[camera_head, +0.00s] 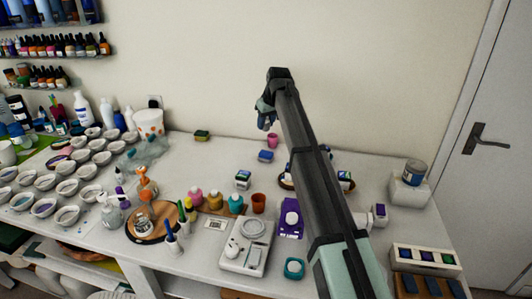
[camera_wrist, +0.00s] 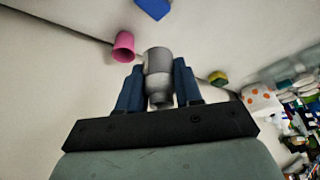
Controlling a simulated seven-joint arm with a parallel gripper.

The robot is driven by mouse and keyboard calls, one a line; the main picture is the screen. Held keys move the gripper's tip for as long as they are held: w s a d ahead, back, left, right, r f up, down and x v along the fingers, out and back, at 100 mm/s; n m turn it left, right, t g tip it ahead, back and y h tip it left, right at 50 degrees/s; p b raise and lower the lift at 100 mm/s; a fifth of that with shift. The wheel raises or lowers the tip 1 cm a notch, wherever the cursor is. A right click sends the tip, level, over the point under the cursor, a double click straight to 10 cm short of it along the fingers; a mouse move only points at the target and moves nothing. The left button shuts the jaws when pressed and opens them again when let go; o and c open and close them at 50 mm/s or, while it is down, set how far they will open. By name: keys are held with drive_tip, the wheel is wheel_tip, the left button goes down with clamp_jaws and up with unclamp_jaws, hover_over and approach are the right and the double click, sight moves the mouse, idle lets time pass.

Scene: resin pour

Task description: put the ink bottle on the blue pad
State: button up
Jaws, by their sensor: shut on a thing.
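My gripper (camera_wrist: 158,88) has dark blue fingers shut on a grey bottle (camera_wrist: 158,62), which looks like the ink bottle. It has a wide body and a narrower neck between the fingers. In the head view my gripper (camera_head: 267,118) is held up above the back of the table, near the pink cup, and the bottle is too small to make out there. A flat blue piece, probably the blue pad (camera_wrist: 153,7), is cut by the top edge of the wrist view, apart from the bottle. In the head view a blue patch (camera_head: 265,156) shows just below the pink cup.
The pink cup (camera_head: 272,140) stands close to my gripper and also shows in the wrist view (camera_wrist: 123,46). A green and yellow sponge (camera_head: 202,135) lies to the left. Small bottles, a scale (camera_head: 240,258) and several bowls crowd the front and left. My arm hides part of the right side.

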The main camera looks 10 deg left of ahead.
sight(264, 151)
drive_tip(key=shift+f, duration=5)
drive_tip(key=shift+f, duration=0.1)
drive_tip(key=o, duration=1)
drive_tip(key=v, duration=1.2)
drive_tip(key=shift+d, duration=0.15)
